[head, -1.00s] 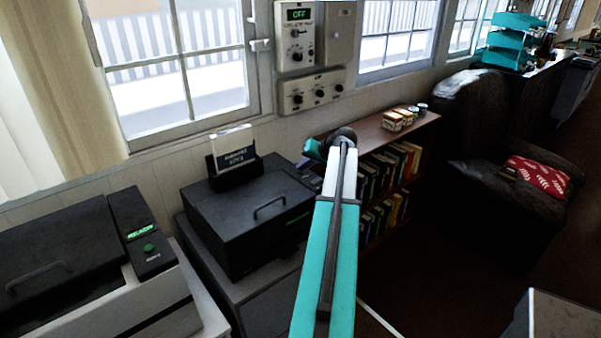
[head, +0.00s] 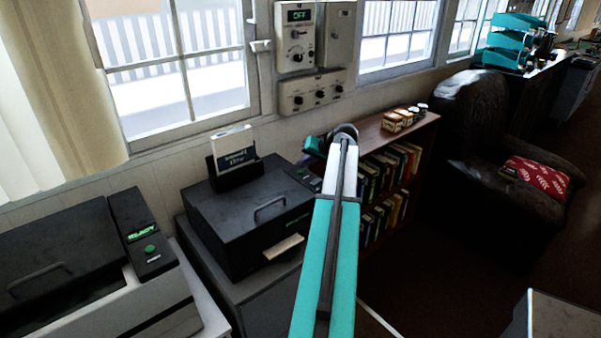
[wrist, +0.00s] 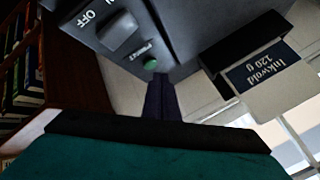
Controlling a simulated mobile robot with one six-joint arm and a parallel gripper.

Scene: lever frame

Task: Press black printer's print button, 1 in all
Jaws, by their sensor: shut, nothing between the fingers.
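The black printer (head: 235,215) stands on a grey cabinet in the head view, its lid closed. A pale sheet (head: 284,247) sticks out of its front. Its control panel (head: 303,178) is at its back right corner, partly behind my arm. In the wrist view its green print button (wrist: 151,64) sits beside a grey OFF switch (wrist: 118,30). My gripper (wrist: 158,84) is shut and empty, its dark fingertips just by the green button. I cannot tell whether they touch it.
A white printer (head: 160,295) with its own green button stands at left. A bookshelf (head: 405,140) is to the right. Wall controls (head: 312,92) hang above.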

